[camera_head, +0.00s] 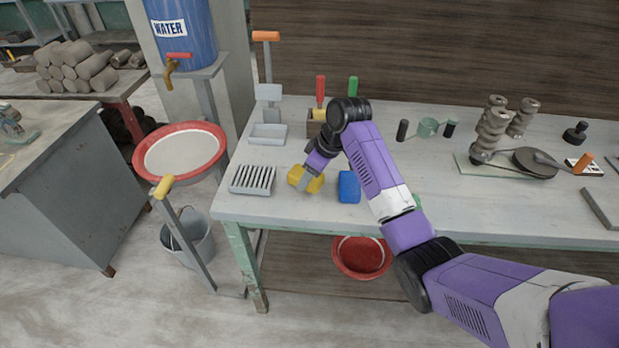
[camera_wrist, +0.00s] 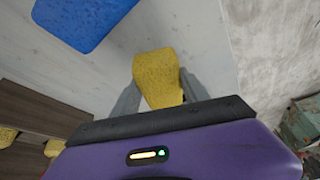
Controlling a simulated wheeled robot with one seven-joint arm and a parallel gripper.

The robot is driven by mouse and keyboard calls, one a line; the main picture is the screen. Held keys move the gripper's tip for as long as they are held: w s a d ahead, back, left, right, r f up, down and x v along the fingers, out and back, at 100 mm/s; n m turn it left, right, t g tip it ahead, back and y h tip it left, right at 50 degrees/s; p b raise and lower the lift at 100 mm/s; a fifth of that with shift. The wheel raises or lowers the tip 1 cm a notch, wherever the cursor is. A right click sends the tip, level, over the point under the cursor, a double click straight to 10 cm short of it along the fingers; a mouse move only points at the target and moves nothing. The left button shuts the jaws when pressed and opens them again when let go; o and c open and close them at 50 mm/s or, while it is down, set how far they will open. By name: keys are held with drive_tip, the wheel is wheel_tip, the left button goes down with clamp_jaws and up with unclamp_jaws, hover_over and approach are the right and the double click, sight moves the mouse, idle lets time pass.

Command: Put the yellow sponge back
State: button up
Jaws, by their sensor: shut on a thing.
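The yellow sponge (camera_head: 297,174) is at the left part of the grey worktable, between the slatted grey rack (camera_head: 252,180) and a blue block (camera_head: 349,187). My gripper (camera_head: 309,181) is shut on it. In the wrist view the yellow sponge (camera_wrist: 158,77) sits between my two fingers (camera_wrist: 160,92), one on each side. The blue block (camera_wrist: 85,18) shows at the upper left there, apart from the sponge. I cannot tell whether the sponge touches the tabletop.
Behind the rack is a shallow grey tray (camera_head: 267,134). A wooden holder (camera_head: 313,128) with red and green handled tools stands behind my gripper. A red-rimmed basin (camera_head: 181,151) stands left of the table. Clay-coloured stacks (camera_head: 490,130) stand at the right.

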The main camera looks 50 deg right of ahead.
drive_tip(key=shift+f, duration=0.6)
drive_tip(key=shift+f, duration=0.2)
drive_tip(key=o, duration=1.2)
drive_tip(key=v, duration=1.2)
drive_tip(key=shift+r, duration=0.2)
